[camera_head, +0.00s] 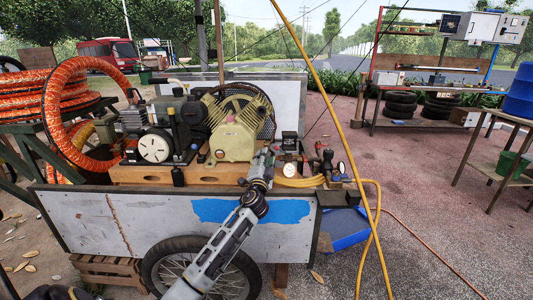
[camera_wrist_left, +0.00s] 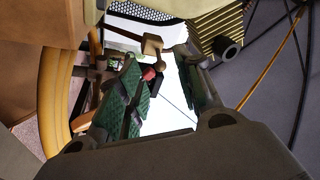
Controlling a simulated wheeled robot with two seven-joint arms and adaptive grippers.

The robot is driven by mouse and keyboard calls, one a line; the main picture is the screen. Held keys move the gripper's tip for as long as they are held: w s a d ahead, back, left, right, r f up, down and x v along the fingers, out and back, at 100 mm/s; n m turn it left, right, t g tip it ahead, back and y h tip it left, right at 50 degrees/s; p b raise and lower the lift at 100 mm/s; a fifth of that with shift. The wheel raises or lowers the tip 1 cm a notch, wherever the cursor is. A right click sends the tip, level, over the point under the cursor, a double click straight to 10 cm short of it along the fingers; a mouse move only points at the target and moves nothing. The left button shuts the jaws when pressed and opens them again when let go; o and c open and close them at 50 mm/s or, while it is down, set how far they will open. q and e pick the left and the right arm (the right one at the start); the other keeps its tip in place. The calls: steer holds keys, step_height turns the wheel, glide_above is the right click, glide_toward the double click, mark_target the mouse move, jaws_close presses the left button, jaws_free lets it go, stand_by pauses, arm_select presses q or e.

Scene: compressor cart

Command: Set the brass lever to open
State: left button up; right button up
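My left arm reaches up over the cart's front panel. Its gripper (camera_head: 266,158) is beside the compressor's beige pump, left of the valves and gauges. In the left wrist view the green-padded fingers (camera_wrist_left: 158,88) stand apart, with a gap between them. The lever is too small to single out in the head view.
The compressor pump (camera_head: 234,136) stands close left of my gripper. A gauge (camera_head: 289,169) and dark valve fittings (camera_head: 325,163) crowd its right. A yellow hose (camera_head: 375,235) hangs at the cart's right end. Orange hose coils (camera_head: 70,100) are at left. Open pavement lies at right.

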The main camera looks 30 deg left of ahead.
arm_select(q)
steer(key=shift+x, duration=2.35)
jaws_close()
